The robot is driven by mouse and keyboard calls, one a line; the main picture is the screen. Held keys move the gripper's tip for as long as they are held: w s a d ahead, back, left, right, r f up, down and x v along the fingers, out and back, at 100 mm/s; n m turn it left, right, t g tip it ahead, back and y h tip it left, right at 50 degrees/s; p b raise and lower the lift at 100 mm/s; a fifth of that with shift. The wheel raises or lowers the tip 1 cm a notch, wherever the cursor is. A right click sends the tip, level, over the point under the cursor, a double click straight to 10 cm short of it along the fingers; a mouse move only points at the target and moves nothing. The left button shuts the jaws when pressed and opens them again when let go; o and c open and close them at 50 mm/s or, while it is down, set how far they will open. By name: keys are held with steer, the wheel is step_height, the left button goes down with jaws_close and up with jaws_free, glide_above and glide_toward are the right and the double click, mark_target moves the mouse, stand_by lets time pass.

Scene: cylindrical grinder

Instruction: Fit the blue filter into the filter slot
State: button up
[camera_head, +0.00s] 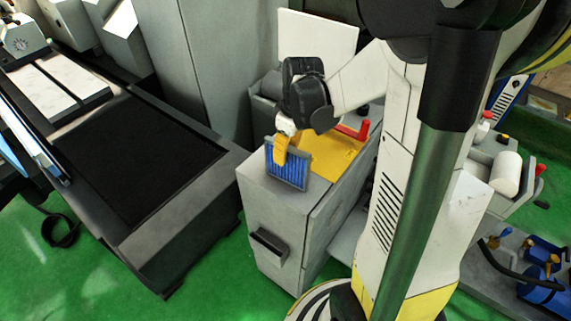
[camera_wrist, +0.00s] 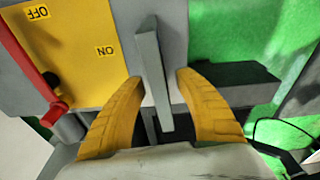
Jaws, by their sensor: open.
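The blue filter (camera_head: 296,172) is a flat panel with blue ribs in a grey frame. It stands upright, slightly tilted in the picture, at the front end of the grey cabinet's top. In the wrist view the filter (camera_wrist: 151,70) shows edge-on as a grey bar. My gripper (camera_wrist: 159,77) is open, with one yellow finger on each side of the filter and gaps visible on both sides. In the head view my gripper (camera_head: 281,150) reaches down over the filter and covers part of it. I cannot make out the filter slot in either view.
The grey cabinet (camera_head: 265,212) has a dark handle (camera_head: 268,244) on its front. A yellow panel (camera_wrist: 85,50) marked OFF and ON, with a red lever (camera_wrist: 30,60), lies beside the filter. A dark-topped machine bed (camera_head: 135,165) stands left, across a strip of green floor.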

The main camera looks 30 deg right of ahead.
mark_target(287, 165)
steer(key=f, duration=0.2)
steer(key=shift+w+f, duration=0.3)
steer(key=shift+f, duration=0.1)
steer(key=shift+a, duration=0.1)
jaws_close()
steer(key=shift+r, duration=0.1)
